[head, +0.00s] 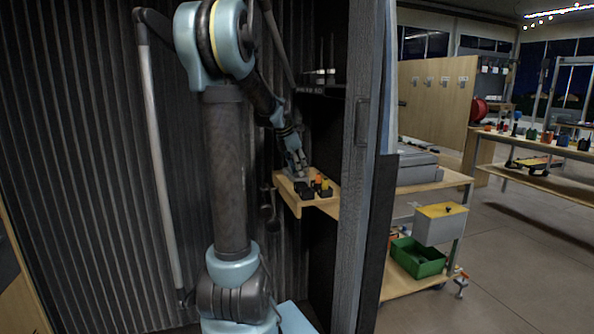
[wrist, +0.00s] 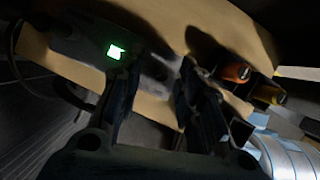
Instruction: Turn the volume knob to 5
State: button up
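The small wooden shelf (head: 291,197) also holds dark boxes with an orange top (wrist: 236,72) and a yellow-orange top (wrist: 270,94), close to the right of my fingers. A dark upright post (head: 352,150) stands right of the shelf. A corrugated wall (head: 95,200) is behind my arm.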

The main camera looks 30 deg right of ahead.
jog(key=shift+f, duration=0.2)
grip_shut()
